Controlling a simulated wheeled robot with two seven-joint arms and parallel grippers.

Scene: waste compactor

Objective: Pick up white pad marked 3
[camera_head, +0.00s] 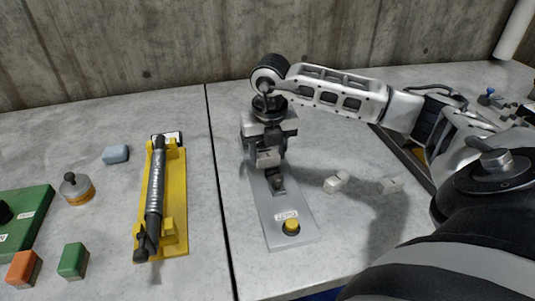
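Two small white blocks lie on the grey table right of my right gripper in the head view: one white block (336,181) nearer, one white block (391,184) farther right. I cannot read a 3 on either, so I cannot tell which is the pad marked 3. My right gripper (270,165) points down over the far part of a grey plate (301,221). A pale piece shows between its fingers; I cannot tell whether it is a held pad or part of the gripper. My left gripper is not in view.
The plate carries a yellow button (291,226) with a label. Left are a yellow holder (176,209) with a metal-and-black tool (157,180), a blue-grey block (116,154), a round weight (76,188), a green block (73,260), an orange block (23,268) and a green board (30,225).

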